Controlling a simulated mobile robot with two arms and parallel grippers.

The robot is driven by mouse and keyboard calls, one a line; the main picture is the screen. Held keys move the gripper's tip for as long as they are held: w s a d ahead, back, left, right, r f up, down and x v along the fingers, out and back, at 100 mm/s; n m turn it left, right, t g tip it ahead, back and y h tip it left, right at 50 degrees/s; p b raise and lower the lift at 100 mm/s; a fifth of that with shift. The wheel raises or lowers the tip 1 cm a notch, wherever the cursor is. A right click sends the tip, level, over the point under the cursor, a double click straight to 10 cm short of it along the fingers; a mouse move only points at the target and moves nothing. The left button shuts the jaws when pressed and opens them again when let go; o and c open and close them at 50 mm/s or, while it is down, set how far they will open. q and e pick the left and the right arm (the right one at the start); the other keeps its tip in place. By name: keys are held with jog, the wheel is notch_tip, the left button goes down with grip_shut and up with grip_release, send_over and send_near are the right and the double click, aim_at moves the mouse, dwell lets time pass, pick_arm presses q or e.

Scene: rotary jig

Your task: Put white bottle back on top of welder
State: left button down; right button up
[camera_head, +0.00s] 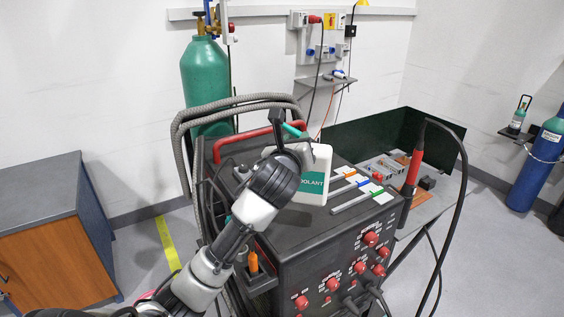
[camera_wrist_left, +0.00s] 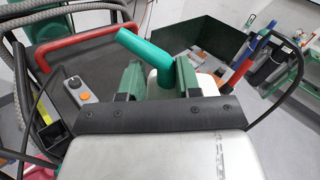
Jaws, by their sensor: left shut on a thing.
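The white bottle (camera_head: 314,178) with a teal "COOLANT" label is over the top of the black welder (camera_head: 345,228). I cannot tell whether its base touches the surface. My left gripper (camera_head: 287,130) is shut on the bottle near its teal spout and partly hides it. In the left wrist view, the gripper's fingers (camera_wrist_left: 160,78) sit on both sides of the teal spout (camera_wrist_left: 143,48), and the welder top (camera_wrist_left: 98,62) lies below. My right gripper is not in view.
A red handle (camera_head: 235,146) and thick grey hoses (camera_head: 205,112) are at the welder's back left. Coloured-tipped rods (camera_head: 358,198) lie right of the bottle. A red torch (camera_head: 413,172) with a black cable stands at the right. A green gas cylinder (camera_head: 205,80) is behind.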

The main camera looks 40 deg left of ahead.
pick_arm(q)
jog(key=a+f+p, duration=0.1)
jog(key=a+f, duration=0.3)
jog(key=f, duration=0.2)
jog(key=shift+w+a+f, duration=0.3)
jog(key=shift+w+a, duration=0.05)
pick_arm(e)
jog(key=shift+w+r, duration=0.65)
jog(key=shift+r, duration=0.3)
pick_arm(q)
jog(key=shift+f, duration=0.1)
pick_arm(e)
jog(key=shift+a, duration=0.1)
pick_arm(q)
jog(key=c, duration=0.8)
grip_release()
jog(key=shift+f, duration=0.1)
jog(key=shift+c, duration=0.2)
jog(key=shift+o, duration=0.3)
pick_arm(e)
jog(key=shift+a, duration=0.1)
